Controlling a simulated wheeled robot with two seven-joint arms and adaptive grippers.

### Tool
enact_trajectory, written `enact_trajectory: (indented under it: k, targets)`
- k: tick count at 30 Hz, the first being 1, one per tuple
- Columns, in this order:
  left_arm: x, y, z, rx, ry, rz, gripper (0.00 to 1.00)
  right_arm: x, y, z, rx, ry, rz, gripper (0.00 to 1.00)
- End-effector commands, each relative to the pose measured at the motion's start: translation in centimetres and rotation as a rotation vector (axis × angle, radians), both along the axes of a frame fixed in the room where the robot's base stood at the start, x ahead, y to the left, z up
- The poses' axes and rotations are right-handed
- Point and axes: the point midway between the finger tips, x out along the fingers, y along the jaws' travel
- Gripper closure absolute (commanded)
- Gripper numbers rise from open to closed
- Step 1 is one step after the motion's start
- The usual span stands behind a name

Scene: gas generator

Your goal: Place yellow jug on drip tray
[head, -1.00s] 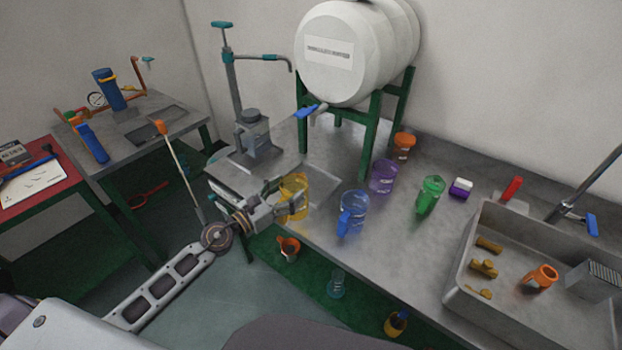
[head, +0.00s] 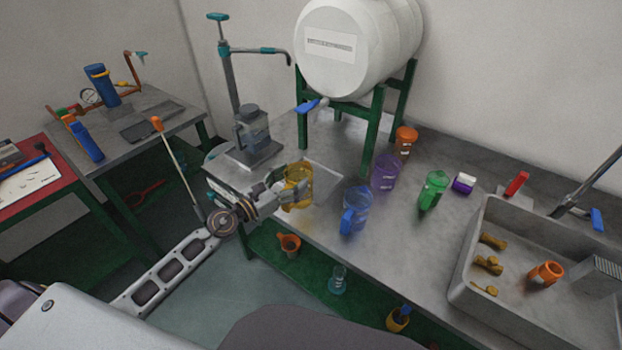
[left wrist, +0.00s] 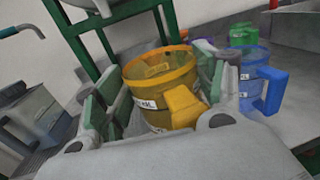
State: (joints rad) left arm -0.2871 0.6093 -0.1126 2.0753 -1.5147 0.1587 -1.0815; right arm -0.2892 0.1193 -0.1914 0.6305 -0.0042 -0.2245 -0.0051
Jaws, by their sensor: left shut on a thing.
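The clear yellow jug (head: 301,190) is roughly upright in front of the white tank, over the near left part of the flat grey drip tray (head: 326,178). I cannot tell whether its base touches the tray. My left gripper (head: 289,186) comes from the left and is shut on the jug. In the left wrist view the jug (left wrist: 160,75) sits between the green-padded fingers (left wrist: 160,100), with its yellow handle facing the camera. The jug and gripper hide part of the tray. My right gripper is not in view.
The white tank (head: 350,50) on its green stand (head: 374,130) has a blue-handled tap (head: 312,106) above the tray. A hand pump (head: 250,130) stands to the left. Blue (head: 355,210), purple (head: 385,172) and green (head: 432,190) jugs stand to the right. A sink (head: 520,240) lies farther right.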

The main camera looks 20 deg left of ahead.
Motion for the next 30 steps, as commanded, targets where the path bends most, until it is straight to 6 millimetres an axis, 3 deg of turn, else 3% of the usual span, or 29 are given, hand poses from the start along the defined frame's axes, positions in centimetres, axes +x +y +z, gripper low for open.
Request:
enact_trajectory:
  k: [11,30]
  targets:
    - [2.6,0.2,0.5,0.0,-0.014,-0.014,0.7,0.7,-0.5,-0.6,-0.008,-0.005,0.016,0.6]
    - [9.8,0.6,2.5,-0.001,-0.027,-0.054,0.7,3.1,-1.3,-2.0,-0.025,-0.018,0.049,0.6]
